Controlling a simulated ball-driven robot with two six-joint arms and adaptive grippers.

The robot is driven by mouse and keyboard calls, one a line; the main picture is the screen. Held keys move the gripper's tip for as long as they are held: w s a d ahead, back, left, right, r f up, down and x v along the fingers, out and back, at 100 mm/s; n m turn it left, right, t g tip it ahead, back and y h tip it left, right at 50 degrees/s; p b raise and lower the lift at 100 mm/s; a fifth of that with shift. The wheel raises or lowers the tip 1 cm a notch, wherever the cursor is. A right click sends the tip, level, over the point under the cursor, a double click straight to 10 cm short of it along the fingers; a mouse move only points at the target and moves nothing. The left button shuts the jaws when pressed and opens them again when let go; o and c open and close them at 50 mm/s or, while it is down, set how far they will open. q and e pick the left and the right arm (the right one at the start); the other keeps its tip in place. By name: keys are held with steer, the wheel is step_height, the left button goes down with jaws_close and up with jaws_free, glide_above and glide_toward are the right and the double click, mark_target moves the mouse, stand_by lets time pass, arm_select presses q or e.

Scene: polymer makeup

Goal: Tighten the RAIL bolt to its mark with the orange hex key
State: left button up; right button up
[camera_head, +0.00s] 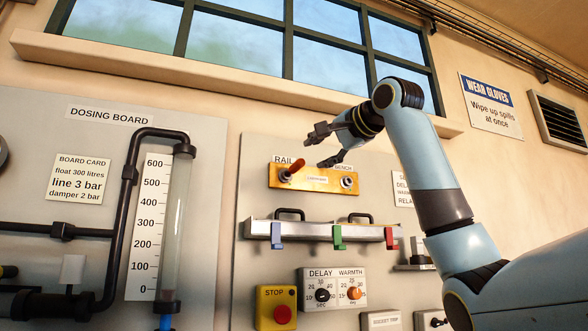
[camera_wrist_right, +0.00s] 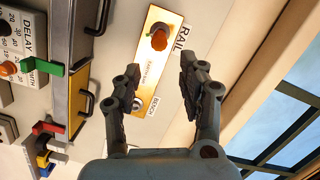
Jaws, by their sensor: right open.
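The RAIL bolt sits at the left end of a yellow-orange plate (camera_head: 318,179), under the RAIL label (camera_head: 283,160). The orange hex key (camera_head: 296,167) stands out from the plate at the RAIL position and hides the bolt head and any mark. In the right wrist view the key (camera_wrist_right: 159,38) appears end-on near the RAIL label, beyond the fingertips. My right gripper (camera_head: 317,150) is open and empty, just above and right of the key in the head view. In the wrist view its fingers (camera_wrist_right: 158,66) are spread in front of the plate. My left gripper is not in view.
The BENCH bolt (camera_head: 348,182) is at the plate's right end. Below it, a metal rail (camera_head: 310,231) carries blue, green and red clips and two black handles. Lower are DELAY and WARMTH knobs (camera_head: 333,289) and a STOP button (camera_head: 282,314). A dosing board (camera_head: 215,115) stands left.

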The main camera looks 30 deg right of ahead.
mark_target(293, 168)
steer(key=shift+o, duration=0.7)
steer(key=w+n+h+p, duration=0.1)
steer(key=w+n+p, duration=0.2)
steer(key=w+n+g+h+p, duration=0.1)
steer(key=w+n+p, duration=0.2)
steer(key=w+n, duration=0.1)
steer(key=w+n+g+p, duration=0.1)
steer(key=w+n+p, duration=0.3)
steer(key=shift+d+f+h, duration=0.1)
steer(key=shift+f+h, duration=0.15)
steer(key=shift+h, duration=0.15)
steer(key=shift+w+d+f, duration=0.15)
steer(key=shift+w+f, duration=0.05)
steer(key=shift+w, duration=0.3)
